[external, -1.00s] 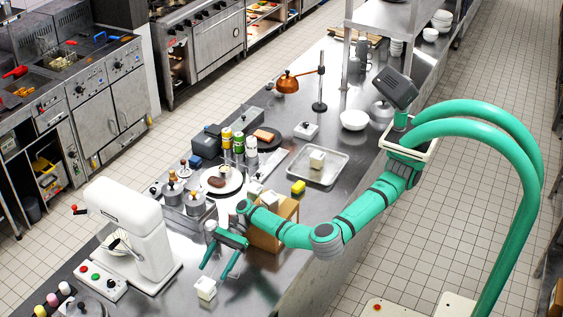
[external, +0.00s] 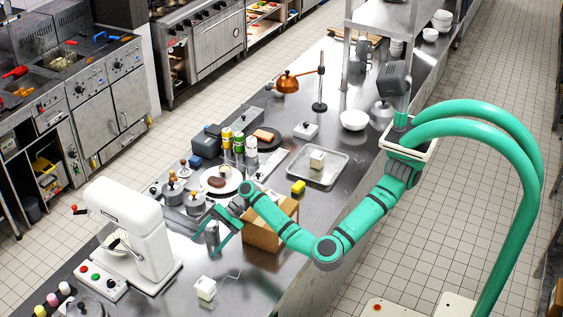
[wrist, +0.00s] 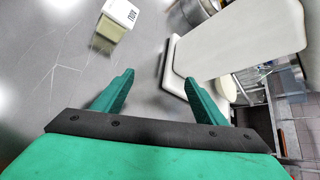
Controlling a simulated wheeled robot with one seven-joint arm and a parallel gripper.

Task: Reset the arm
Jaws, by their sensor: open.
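My gripper (external: 211,236) is open and empty above the steel counter, between the white stand mixer and the cardboard box. Its two green fingers (wrist: 159,92) are spread apart in the wrist view with nothing between them. My green arm (external: 327,248) reaches over the counter from the right, its elbow beyond the front edge.
A small white block (external: 205,289) stands on the counter near the gripper, also in the wrist view (wrist: 116,18). The mixer (external: 140,229) is left of the gripper. A cardboard box (external: 262,237), steel pots (external: 195,204) and a plate with food (external: 221,181) are close by.

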